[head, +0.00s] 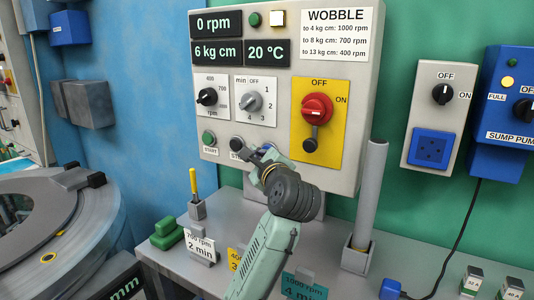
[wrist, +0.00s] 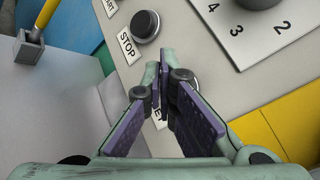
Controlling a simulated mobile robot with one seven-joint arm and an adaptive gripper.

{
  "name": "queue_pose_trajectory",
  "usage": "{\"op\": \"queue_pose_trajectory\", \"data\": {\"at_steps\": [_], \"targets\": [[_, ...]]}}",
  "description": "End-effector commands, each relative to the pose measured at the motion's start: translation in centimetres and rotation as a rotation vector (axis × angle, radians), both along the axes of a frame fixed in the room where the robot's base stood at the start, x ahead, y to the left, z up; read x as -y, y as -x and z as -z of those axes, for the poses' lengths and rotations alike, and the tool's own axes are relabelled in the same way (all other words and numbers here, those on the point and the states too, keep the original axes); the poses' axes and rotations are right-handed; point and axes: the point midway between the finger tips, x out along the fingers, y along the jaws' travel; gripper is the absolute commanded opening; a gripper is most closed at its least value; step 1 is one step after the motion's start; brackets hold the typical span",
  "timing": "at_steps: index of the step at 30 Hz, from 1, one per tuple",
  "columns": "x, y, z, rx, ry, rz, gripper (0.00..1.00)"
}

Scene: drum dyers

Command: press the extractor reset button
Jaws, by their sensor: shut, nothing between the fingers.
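The extractor control panel (head: 230,135) is a light grey box on the green wall. My gripper (head: 250,155) is shut and empty, with its fingertips close to the panel's lower row of buttons. In the wrist view my gripper (wrist: 162,70) covers most of a label (wrist: 160,118) whose visible letters end in "ET". The black STOP button (wrist: 145,25) is up and left of the fingertips, and the green START button (head: 209,138) is farther left.
A red switch on a yellow plate (head: 328,135) is right of my gripper. Dials (head: 249,101) sit above it. On the bench below stand a yellow-handled tool (head: 193,182), a grey tube (head: 367,190) and labelled cards (head: 200,247).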

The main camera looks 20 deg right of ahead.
Motion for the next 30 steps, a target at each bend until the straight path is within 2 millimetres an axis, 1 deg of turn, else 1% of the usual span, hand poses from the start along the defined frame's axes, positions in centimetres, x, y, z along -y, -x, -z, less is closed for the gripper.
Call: {"op": "queue_pose_trajectory", "data": {"at_steps": [12, 30], "targets": [[0.67, -0.52, -0.06, 0.0, -0.001, 0.0, 0.0], [0.89, -0.71, -0.03, -0.001, 0.0, -0.001, 0.0]]}}
